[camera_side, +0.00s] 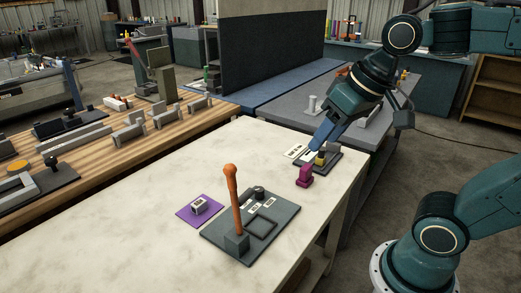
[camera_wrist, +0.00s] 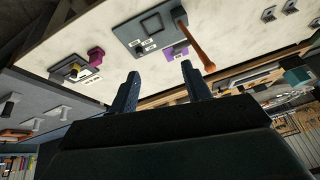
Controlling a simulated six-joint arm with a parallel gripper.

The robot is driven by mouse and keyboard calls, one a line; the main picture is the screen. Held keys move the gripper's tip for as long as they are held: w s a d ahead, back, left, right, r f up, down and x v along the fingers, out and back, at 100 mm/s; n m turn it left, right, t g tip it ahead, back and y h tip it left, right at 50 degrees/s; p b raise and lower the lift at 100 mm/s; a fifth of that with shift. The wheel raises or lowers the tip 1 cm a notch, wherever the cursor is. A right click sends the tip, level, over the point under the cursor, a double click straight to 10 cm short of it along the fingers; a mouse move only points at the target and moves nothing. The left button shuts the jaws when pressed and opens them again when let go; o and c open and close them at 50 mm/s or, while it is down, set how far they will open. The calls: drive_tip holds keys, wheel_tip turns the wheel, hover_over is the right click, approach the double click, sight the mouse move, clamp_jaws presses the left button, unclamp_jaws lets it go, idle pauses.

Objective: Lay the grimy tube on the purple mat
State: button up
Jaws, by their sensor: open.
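The purple mat (camera_side: 184,214) lies flat on the pale table, left of a dark board; it also shows in the wrist view (camera_wrist: 170,51). A small grey piece with a pale face (camera_side: 200,206) rests on the mat. It may be the grimy tube, but it is too small to tell. My gripper (camera_side: 311,150) is above the far right part of the table, near a small dark tray and well away from the mat. In the wrist view its two fingers (camera_wrist: 160,72) stand apart with nothing between them.
The dark board (camera_side: 257,243) carries a tall upright orange lever (camera_side: 232,190) beside the mat. A magenta block (camera_side: 305,176) stands near the small dark tray (camera_side: 331,165), which holds a yellow-topped part (camera_side: 320,158). The table's left and near-left areas are clear.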

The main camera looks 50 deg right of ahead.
drive_tip(key=shift+n+h, duration=0.3)
drive_tip(key=shift+n, duration=0.6)
drive_tip(key=s, duration=0.1)
drive_tip(key=s+f, duration=0.1)
drive_tip(key=s, duration=0.1)
drive_tip(key=s+d+f, duration=0.1)
drive_tip(key=shift+s+f, duration=0.15)
drive_tip(key=shift+s, duration=0.15)
